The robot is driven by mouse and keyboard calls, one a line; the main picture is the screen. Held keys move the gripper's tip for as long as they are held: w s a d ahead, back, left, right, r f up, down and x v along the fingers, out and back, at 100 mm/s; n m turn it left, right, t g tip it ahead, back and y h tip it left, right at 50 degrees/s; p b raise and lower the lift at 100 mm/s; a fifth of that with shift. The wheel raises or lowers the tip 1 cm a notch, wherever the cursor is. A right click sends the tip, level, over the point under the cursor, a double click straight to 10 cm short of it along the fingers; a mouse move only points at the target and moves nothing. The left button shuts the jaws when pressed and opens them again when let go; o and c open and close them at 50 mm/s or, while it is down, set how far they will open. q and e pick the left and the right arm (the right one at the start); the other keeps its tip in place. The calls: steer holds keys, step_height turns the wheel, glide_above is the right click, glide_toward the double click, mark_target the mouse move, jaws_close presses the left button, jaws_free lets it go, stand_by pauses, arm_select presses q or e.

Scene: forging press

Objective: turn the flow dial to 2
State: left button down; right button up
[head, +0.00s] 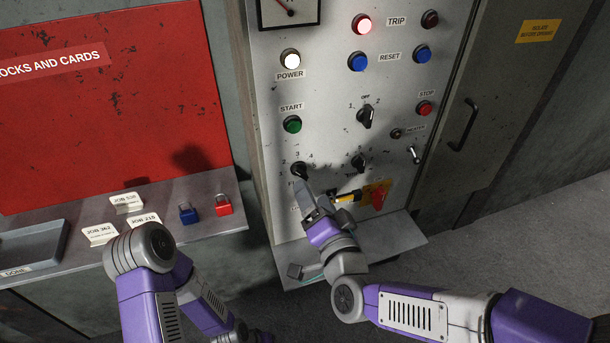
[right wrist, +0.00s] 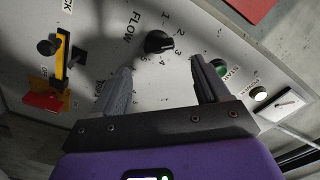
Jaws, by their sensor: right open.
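The flow dial (head: 299,169) is a small black knob at the lower left of the grey press panel (head: 325,130). My right gripper (head: 309,196) is just below the dial. In the right wrist view its two fingers (right wrist: 168,85) are apart, with the dial beyond the gap and nothing between them. My left gripper is out of view.
The green START button (head: 292,124) is above the dial. Another black knob (head: 358,162) and a red-handled switch on yellow (head: 378,196) are to its right. A ledge (head: 400,240) juts out below the panel. A shelf with padlocks (head: 222,204) is at left.

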steer(key=x, duration=0.6)
steer(key=shift+w, duration=0.2)
steer(key=c, duration=1.1)
steer(key=shift+o, duration=0.2)
steer(key=shift+a+n+b, duration=0.1)
steer(key=shift+n+b, duration=0.45)
steer(key=shift+n, duration=0.55)
steer(key=o, duration=1.1)
steer(key=shift+c, duration=0.2)
glide_toward(302, 175)
steer(key=shift+w+a+r, duration=0.1)
steer(key=shift+w+a, duration=0.05)
steer(key=shift+w, duration=0.3)
